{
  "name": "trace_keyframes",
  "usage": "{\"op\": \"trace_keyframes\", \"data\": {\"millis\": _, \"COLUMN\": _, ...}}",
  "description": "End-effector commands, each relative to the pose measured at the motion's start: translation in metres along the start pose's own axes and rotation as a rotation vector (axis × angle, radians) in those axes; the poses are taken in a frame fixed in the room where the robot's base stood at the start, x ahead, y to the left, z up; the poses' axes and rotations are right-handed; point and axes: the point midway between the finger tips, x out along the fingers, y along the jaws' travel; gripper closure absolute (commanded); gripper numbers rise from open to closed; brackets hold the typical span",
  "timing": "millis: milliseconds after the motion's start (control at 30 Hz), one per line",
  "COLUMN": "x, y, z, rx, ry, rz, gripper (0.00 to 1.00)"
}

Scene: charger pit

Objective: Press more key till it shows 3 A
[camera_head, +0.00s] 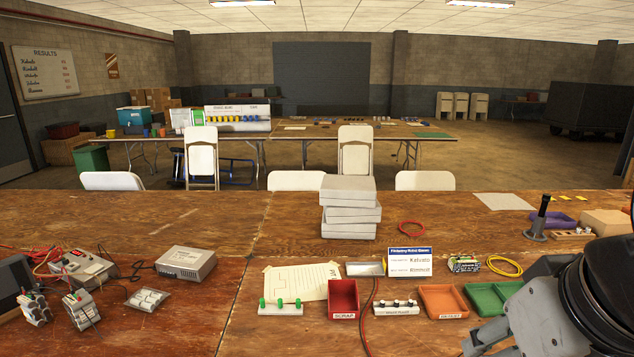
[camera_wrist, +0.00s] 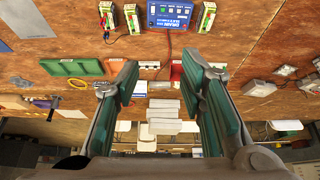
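In the wrist view, a blue box (camera_wrist: 170,14) with white lettering that starts with "DRAIN" lies on the wooden bench at the top edge. It carries small dark details; I cannot make out a key or an amp reading. A red lead leaves its edge. A white unit with green parts (camera_wrist: 107,17) stands on one side, and a similar one (camera_wrist: 207,17) on the other. My gripper (camera_wrist: 160,70) is open and empty, its two green-padded fingers wide apart, with the blue box beyond the fingertips. In the head view, part of my gripper (camera_head: 490,337) shows at the lower right.
On the bench, a red scrap bin (camera_head: 343,299), an orange tray (camera_head: 443,301) and a green tray (camera_head: 490,296) stand near the front. A stack of grey boxes (camera_head: 350,206) stands behind. A wired instrument (camera_head: 82,267) and grey box (camera_head: 187,262) sit left.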

Motion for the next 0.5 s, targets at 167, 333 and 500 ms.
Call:
{"op": "trace_keyframes", "data": {"millis": 167, "x": 0.0000, "y": 0.0000, "z": -0.0002, "rx": 0.001, "ry": 0.000, "rz": 0.000, "gripper": 1.00}}
{"op": "trace_keyframes", "data": {"millis": 333, "x": 0.0000, "y": 0.0000, "z": -0.0002, "rx": 0.001, "ry": 0.000, "rz": 0.000, "gripper": 1.00}}
{"op": "trace_keyframes", "data": {"millis": 500, "x": 0.0000, "y": 0.0000, "z": -0.0002, "rx": 0.001, "ry": 0.000, "rz": 0.000, "gripper": 1.00}}
